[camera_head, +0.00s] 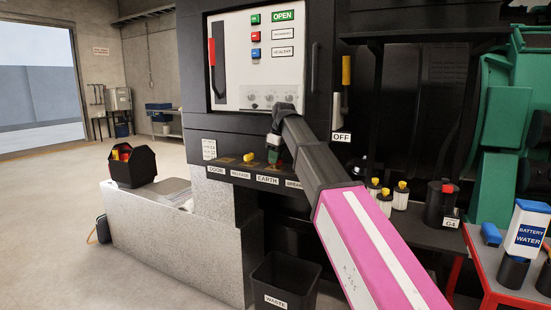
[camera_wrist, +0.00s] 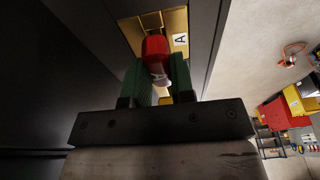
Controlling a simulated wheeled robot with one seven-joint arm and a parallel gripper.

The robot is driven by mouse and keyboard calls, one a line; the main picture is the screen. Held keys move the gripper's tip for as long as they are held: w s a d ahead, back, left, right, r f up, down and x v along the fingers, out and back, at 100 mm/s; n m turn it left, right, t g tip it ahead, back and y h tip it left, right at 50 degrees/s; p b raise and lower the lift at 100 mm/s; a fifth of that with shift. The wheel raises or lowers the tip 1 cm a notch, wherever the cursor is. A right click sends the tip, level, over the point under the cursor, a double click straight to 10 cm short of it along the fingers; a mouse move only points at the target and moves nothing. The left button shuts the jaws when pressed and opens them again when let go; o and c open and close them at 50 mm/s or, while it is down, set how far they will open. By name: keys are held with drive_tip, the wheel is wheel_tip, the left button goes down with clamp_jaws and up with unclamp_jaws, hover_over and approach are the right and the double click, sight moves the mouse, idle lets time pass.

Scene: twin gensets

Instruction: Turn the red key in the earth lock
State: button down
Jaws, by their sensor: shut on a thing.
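My gripper (camera_head: 275,152) is at the lock row on the black cabinet's lower ledge, just above the EARTH label (camera_head: 267,180). In the wrist view, its two green fingers (camera_wrist: 157,75) are shut on the red key (camera_wrist: 155,47), one on each side of the head. The key's head stands in front of a brass lock plate (camera_wrist: 173,22), which carries a white "A" tag (camera_wrist: 180,39).
A yellow key (camera_head: 249,156) stands left of my gripper, above the RELEASE label (camera_head: 241,175). The white breaker panel (camera_head: 262,60) is above. A black waste bin (camera_head: 284,285) stands below. A red cart (camera_head: 510,285) is at right; open floor lies at left.

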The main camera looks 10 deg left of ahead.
drive_tip(key=m, duration=0.4)
drive_tip(key=shift+t, duration=0.4)
drive_tip(key=m+h, duration=0.1)
drive_tip(key=m, duration=0.3)
drive_tip(key=shift+m, duration=0.3)
drive_tip(key=m, duration=0.4)
drive_tip(key=shift+t+h, duration=0.4)
drive_tip(key=m+h, duration=0.1)
drive_tip(key=m, duration=0.4)
drive_tip(key=c, duration=0.9)
unclamp_jaws()
drive_tip(key=shift+r, duration=0.15)
drive_tip(key=shift+w+d+v, duration=0.1)
drive_tip(key=shift+w+v, duration=0.15)
drive_tip(key=shift+v, duration=0.95)
drive_tip(key=shift+w+d+v, duration=0.1)
drive_tip(key=shift+w+v, duration=0.15)
drive_tip(key=shift+v, duration=0.9)
drive_tip(key=shift+w+d+v, duration=0.1)
drive_tip(key=shift+w+v, duration=0.15)
drive_tip(key=shift+v, duration=0.95)
drive_tip(key=shift+r, duration=0.2)
